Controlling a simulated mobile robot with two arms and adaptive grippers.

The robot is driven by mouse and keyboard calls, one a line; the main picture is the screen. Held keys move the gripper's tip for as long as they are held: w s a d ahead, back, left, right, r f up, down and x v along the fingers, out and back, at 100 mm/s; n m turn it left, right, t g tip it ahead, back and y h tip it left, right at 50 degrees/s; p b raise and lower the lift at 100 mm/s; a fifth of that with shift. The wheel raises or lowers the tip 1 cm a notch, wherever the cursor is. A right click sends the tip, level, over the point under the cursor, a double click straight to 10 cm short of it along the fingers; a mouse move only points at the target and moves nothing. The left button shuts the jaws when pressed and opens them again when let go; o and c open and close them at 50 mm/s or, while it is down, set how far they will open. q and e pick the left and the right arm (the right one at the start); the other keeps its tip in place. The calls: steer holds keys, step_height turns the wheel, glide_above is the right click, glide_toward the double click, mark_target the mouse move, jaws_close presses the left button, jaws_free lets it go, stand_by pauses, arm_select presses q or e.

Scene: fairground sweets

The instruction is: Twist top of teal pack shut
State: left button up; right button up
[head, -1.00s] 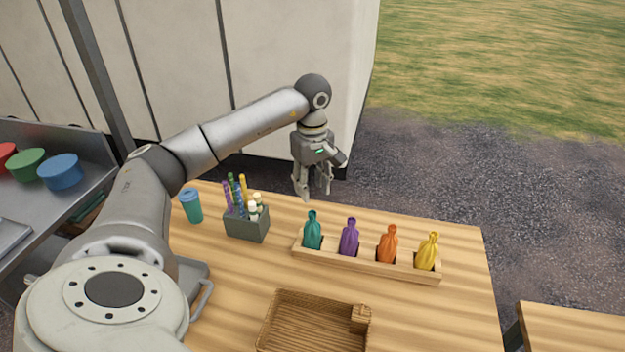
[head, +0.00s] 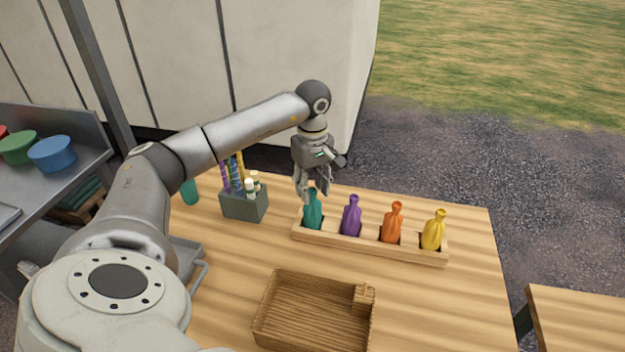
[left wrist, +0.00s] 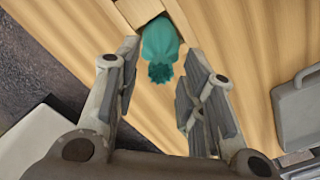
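The teal pack (head: 312,212) stands upright in the leftmost slot of a wooden holder (head: 370,247). My left gripper (head: 313,192) points down just above and around the pack's top in the head view. In the left wrist view, the gripper (left wrist: 156,85) is open, and the teal pack (left wrist: 160,42) lies between and just beyond its fingertips, with its frilled top facing the camera. No contact shows between fingers and pack. My right gripper is not in view.
Purple (head: 351,216), orange (head: 391,224) and yellow (head: 433,231) packs stand in the same holder to the right. A grey box of tubes (head: 244,204) stands to the left. A wicker tray (head: 315,310) sits in front. The table's right side is clear.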

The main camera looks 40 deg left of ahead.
arm_select(q)
steer(key=shift+r, duration=0.1)
steer(key=shift+c, duration=1.4)
steer(key=c, duration=0.4)
steer(key=m, duration=0.5)
steer(key=shift+b, duration=0.35)
steer(key=m, duration=0.5)
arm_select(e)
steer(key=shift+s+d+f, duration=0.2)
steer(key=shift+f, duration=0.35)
arm_select(q)
steer(key=o, duration=0.7)
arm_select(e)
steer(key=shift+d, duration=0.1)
